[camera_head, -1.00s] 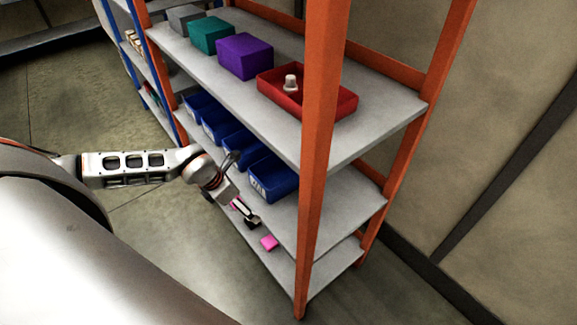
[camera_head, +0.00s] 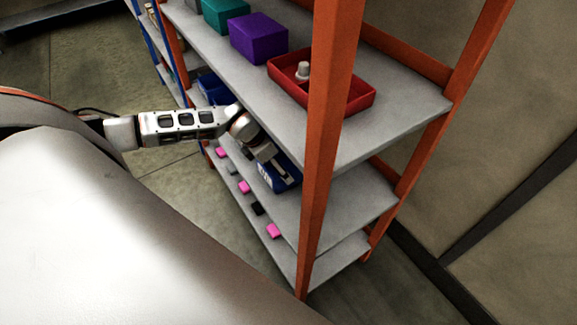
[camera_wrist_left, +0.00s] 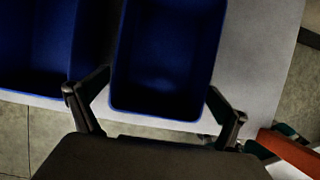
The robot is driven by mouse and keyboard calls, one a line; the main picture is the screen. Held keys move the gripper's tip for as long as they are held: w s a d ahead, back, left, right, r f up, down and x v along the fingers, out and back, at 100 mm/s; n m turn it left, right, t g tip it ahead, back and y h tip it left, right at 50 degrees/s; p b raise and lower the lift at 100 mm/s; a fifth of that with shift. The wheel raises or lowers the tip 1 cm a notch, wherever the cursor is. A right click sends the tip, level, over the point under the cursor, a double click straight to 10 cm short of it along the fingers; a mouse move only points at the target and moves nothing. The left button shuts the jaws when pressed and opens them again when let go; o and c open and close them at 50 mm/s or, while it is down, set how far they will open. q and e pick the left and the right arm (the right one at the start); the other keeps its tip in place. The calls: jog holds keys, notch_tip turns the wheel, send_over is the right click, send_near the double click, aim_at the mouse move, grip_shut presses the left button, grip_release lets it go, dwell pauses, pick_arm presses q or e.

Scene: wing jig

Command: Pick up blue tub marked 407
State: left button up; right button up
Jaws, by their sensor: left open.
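A blue tub (camera_head: 281,185) stands at the near right end of the row on the middle shelf. It has a white marking on its front that is too small to read. My left gripper (camera_head: 279,168) is over this tub and hides part of it. In the left wrist view the open-topped, empty-looking tub (camera_wrist_left: 165,60) lies between the two spread fingers of my left gripper (camera_wrist_left: 153,101). One finger is on each side, near the tub's front end. Whether they touch it I cannot tell. My right gripper is not in view.
Another blue tub (camera_head: 213,88) stands farther left; a neighbour (camera_wrist_left: 35,45) is close beside the tub in the wrist view. An orange post (camera_head: 325,150) rises at right. The upper shelf holds a red tray (camera_head: 350,103) and a purple box (camera_head: 258,38). Pink and black blocks lie below.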

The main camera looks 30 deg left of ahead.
aim_at(294, 167)
pick_arm(q)
jog(key=w, duration=0.1)
jog(key=w+d, duration=0.1)
jog(key=w, duration=0.2)
jog(key=shift+d, duration=0.35)
jog(key=shift+w+f, duration=0.2)
jog(key=shift+f, duration=0.4)
jog(key=shift+c, duration=0.4)
jog(key=c, duration=1)
jog(key=shift+r, duration=0.15)
